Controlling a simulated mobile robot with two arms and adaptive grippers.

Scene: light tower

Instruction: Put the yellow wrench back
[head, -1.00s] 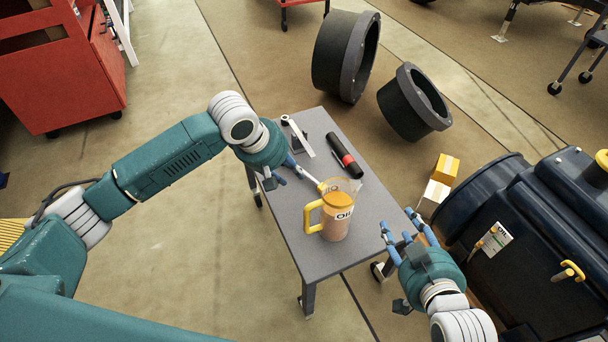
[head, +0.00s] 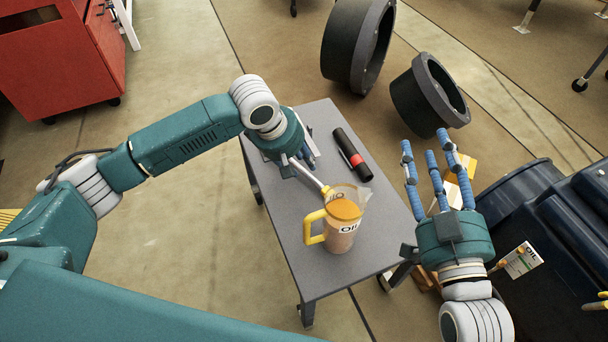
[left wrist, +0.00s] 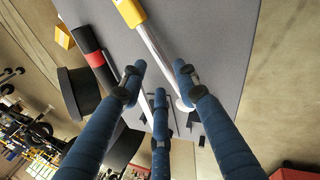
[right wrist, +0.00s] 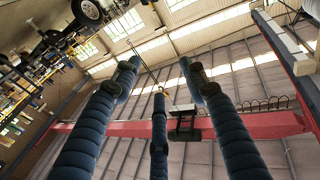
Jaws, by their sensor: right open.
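A tool with a silver shaft (head: 308,175) and a yellow end (left wrist: 130,12), which looks like the yellow wrench, lies over the grey table (head: 290,225). Its yellow end is beside the oil jug in the head view. My left gripper (head: 303,158) is over its other end. My right gripper (head: 430,150) is open and empty, fingers pointing up, right of the table; the right wrist view shows only the hall beyond.
The clear oil jug (head: 342,222) with yellow handle stands on the table. A black and red flashlight (head: 352,155) lies behind it. A dark blue machine (head: 545,225) stands at right. Two black rings (head: 357,48) (head: 425,98) lie on the floor behind. The table's front is clear.

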